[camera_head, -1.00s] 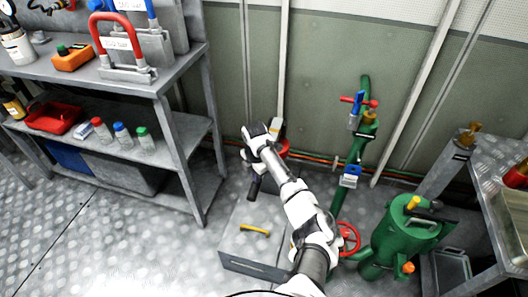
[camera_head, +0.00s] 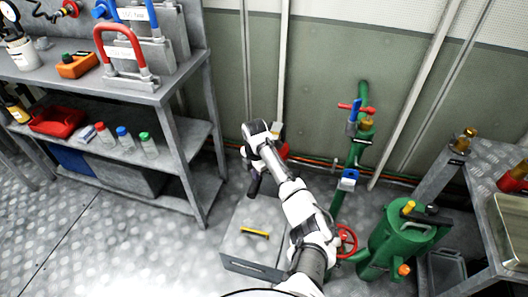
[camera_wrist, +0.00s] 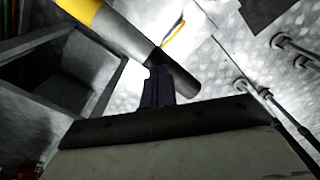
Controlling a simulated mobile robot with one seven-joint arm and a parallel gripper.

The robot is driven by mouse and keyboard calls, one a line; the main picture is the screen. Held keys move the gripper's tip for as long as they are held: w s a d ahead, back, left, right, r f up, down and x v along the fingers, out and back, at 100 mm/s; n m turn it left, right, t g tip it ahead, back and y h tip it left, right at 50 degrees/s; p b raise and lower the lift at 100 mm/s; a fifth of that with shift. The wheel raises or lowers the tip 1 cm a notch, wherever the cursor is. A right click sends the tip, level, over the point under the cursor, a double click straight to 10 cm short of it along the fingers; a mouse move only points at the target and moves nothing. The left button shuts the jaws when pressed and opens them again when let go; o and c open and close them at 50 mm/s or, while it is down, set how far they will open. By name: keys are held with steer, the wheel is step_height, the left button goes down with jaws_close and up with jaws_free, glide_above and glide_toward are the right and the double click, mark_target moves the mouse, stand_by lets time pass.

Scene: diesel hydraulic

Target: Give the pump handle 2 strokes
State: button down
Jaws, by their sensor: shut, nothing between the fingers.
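In the wrist view a round bar, which looks like the pump handle (camera_wrist: 122,38), runs from the upper left to the middle. It has a yellow band, a grey length and a black end. My gripper (camera_wrist: 158,84) is shut, its dark fingers pointing at the black end. They overlap it in the picture; I cannot tell whether they touch. In the head view my gripper (camera_head: 254,186) hangs left of a red part (camera_head: 283,150) by the wall. My arm hides most of the pump and handle there.
A grey box with a yellow handle (camera_head: 243,254) stands on the floor below my arm. Green pipework (camera_head: 357,150) and a green vessel (camera_head: 392,244) are to the right. A metal workbench (camera_head: 180,88) stands left. The floor at lower left is clear.

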mark_target(256, 185)
step_height(256, 185, up, 11)
steer(key=p, duration=0.8)
steer(key=shift+w+f, duration=0.2)
stand_by(0.6)
steer(key=shift+s+a+f+b, duration=0.1)
steer(key=shift+s+f+b, duration=0.1)
steer(key=shift+f+b, duration=1.9)
steer(key=shift+s+f+b, duration=0.25)
steer(key=shift+f+b, duration=0.6)
steer(key=shift+f, duration=2.4)
steer(key=shift+s+a+f+b, duration=0.1)
steer(key=shift+s+f+b, duration=0.1)
steer(key=shift+f+b, duration=1.9)
step_height(256, 185, up, 15)
steer(key=w+p, duration=0.1)
steer(key=p, duration=1.2)
steer(key=shift+w+d+p, duration=0.15)
steer(key=shift+d+p, duration=0.1)
steer(key=shift+p, duration=0.05)
